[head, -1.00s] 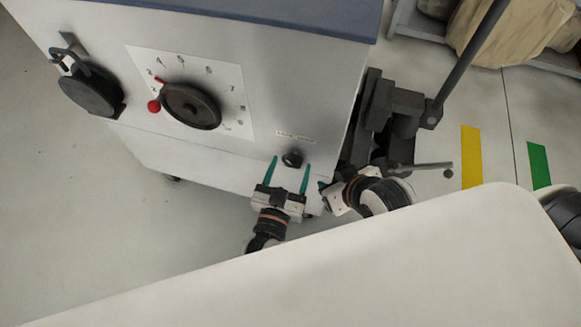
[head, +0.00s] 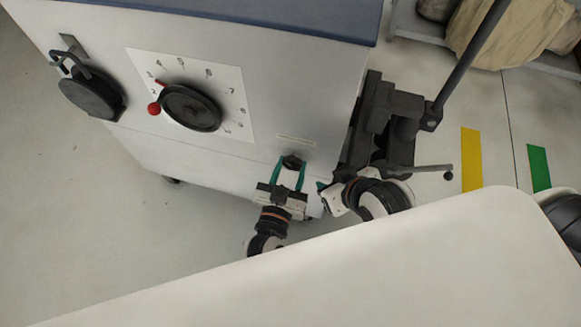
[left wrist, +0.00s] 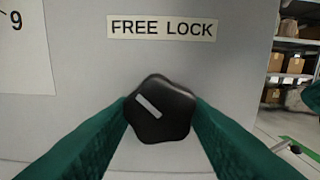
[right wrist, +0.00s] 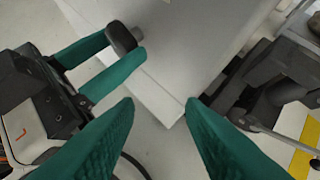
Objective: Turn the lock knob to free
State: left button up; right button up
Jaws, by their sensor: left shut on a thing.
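The lock knob (head: 292,162) is a small black lobed knob low on the front of the grey cabinet. In the left wrist view the knob (left wrist: 160,110) sits under a "FREE LOCK" label (left wrist: 161,28), its pale mark slanting to the upper left, on the FREE side. My left gripper (head: 290,165) is shut on the knob, one green finger on each side. The right wrist view also shows the knob (right wrist: 122,38) between the left fingers. My right gripper (right wrist: 159,105) is open and empty, below and right of the knob in the head view.
A numbered dial (head: 191,108) with a red ball (head: 154,109) is higher on the cabinet (head: 230,150). A round black part (head: 90,95) is at left. A dark clamp mechanism (head: 390,115) stands close right of my grippers. A pale surface (head: 330,265) fills the foreground.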

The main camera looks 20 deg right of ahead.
pick_arm(q)
jog(key=n+p, duration=0.1)
jog(key=n, duration=0.2)
jog(key=shift+p, duration=0.3)
jog(key=shift+n, duration=0.6)
jog(key=n, duration=0.2)
jog(key=shift+n+p, duration=0.35)
jog(key=shift+n, duration=0.05)
jog(key=n, duration=0.3)
jog(key=shift+n, duration=0.3)
jog(key=n, duration=0.3)
jog(key=shift+d, duration=0.1)
jog(key=shift+n+b, duration=0.4)
jog(key=shift+n, duration=1.5)
pick_arm(e)
jog(key=s+d+f+g+h, duration=0.1)
jog(key=s+d+g, duration=0.1)
jog(key=s+g, duration=0.2)
jog(key=shift+s+f, duration=0.4)
jog(key=shift+s, duration=0.95)
pick_arm(q)
jog(key=o, duration=1)
jog(key=shift+r, duration=0.1)
jog(key=shift+c, duration=0.2)
